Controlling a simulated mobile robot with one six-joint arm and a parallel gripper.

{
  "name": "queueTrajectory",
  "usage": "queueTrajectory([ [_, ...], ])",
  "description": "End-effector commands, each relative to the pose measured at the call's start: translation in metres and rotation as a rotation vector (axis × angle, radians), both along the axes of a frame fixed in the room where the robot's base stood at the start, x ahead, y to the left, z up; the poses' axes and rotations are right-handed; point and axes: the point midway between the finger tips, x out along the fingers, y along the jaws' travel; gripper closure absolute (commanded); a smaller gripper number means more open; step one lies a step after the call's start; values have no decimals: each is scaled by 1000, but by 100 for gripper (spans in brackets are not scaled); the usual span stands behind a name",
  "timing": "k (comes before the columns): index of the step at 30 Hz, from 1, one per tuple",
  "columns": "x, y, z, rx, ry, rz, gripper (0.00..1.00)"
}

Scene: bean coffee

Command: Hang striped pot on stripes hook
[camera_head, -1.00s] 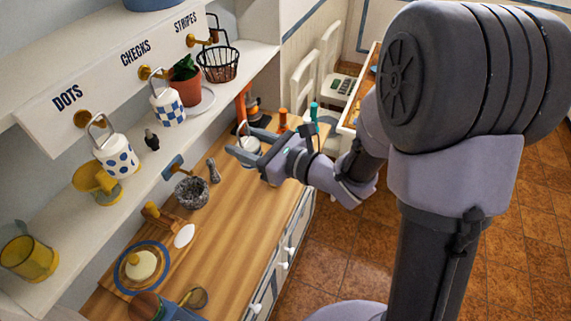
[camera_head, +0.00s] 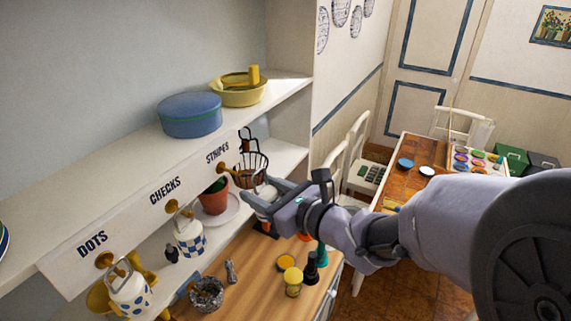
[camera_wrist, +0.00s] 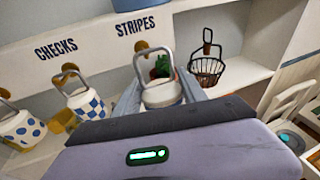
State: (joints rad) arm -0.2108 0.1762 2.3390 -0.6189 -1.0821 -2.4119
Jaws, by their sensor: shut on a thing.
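My gripper (camera_head: 259,189) is shut on the white pot (camera_wrist: 161,94), in front of the shelf's lower edge. In the wrist view the pot sits between the fingers, with its grey wire handle standing upright. The brass hook under the STRIPES label (camera_head: 224,168) is bare. In the wrist view this stripes hook (camera_wrist: 143,46) appears behind the top of the handle; I cannot tell whether they touch. The dotted pot (camera_head: 130,291) and checked pot (camera_head: 190,239) hang at the DOTS and CHECKS hooks.
A black wire basket (camera_head: 251,172) is close beyond my gripper. A potted plant (camera_head: 215,198) stands on the lower shelf behind. A blue round box (camera_head: 190,116) and a yellow bowl (camera_head: 239,94) stand on the upper shelf. The wooden counter (camera_head: 250,262) is below.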

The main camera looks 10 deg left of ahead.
Motion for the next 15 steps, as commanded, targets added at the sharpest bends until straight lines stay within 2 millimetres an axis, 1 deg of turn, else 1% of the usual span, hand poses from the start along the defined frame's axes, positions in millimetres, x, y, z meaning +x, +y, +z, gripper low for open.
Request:
queueTrajectory([
  [15, 17, 40, -1, 0, 0, 0, 98],
])
